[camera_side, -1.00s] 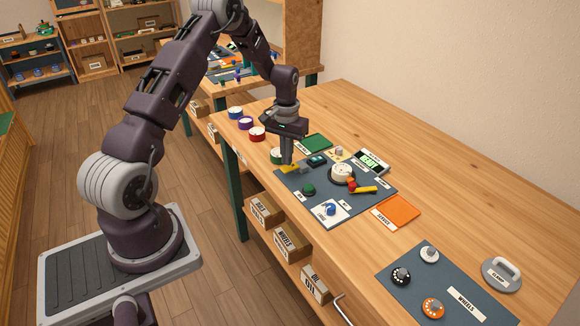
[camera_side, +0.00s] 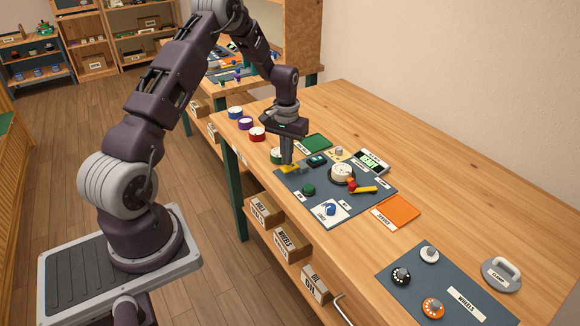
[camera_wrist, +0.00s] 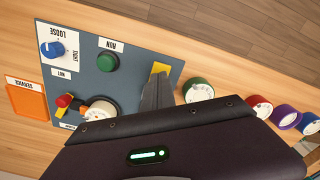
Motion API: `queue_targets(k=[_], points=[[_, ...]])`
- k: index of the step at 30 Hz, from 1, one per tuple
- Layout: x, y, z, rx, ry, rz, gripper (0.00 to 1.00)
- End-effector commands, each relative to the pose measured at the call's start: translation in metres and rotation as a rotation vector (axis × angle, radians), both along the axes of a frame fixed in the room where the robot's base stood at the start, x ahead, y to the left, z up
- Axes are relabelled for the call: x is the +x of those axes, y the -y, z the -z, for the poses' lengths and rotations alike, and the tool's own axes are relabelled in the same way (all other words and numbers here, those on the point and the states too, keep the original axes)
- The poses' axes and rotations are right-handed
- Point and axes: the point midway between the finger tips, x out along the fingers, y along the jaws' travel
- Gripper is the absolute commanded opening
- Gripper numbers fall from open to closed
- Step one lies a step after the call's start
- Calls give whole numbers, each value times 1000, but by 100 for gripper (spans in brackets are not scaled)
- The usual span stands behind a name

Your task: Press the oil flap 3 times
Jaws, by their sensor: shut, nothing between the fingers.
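A small yellow flap (camera_side: 289,169) sits at the left corner of the dark mat (camera_side: 318,212); I take it for the oil flap, though no label on it is readable. My gripper (camera_side: 287,163) is shut and empty, pointing down with its fingertips at the flap. In the wrist view the flap (camera_wrist: 160,69) shows beside the dark fingers (camera_wrist: 157,92), which hide part of it. I cannot tell whether the tips press on it or only hover close above.
The mat also bears a green button (camera_side: 308,189), a white dial (camera_side: 341,173), a red-and-yellow lever (camera_side: 362,188) and a blue knob (camera_side: 330,209). A small display (camera_side: 371,161) stands behind. Green, red, purple and blue round pieces line the table's left edge.

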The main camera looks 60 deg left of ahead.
Motion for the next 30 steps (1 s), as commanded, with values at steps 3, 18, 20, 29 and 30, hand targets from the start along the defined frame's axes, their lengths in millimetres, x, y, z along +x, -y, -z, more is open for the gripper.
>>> queue_targets(k=[3, 18, 20, 29, 30], points=[[0, 0, 2, 0, 0, 0, 0], [0, 0, 12, 0, 0, 0, 0], [0, 0, 13, 0, 0, 0, 0], [0, 0, 19, 0, 0, 0, 0], [0, 0, 20, 0, 0, 0, 0]])
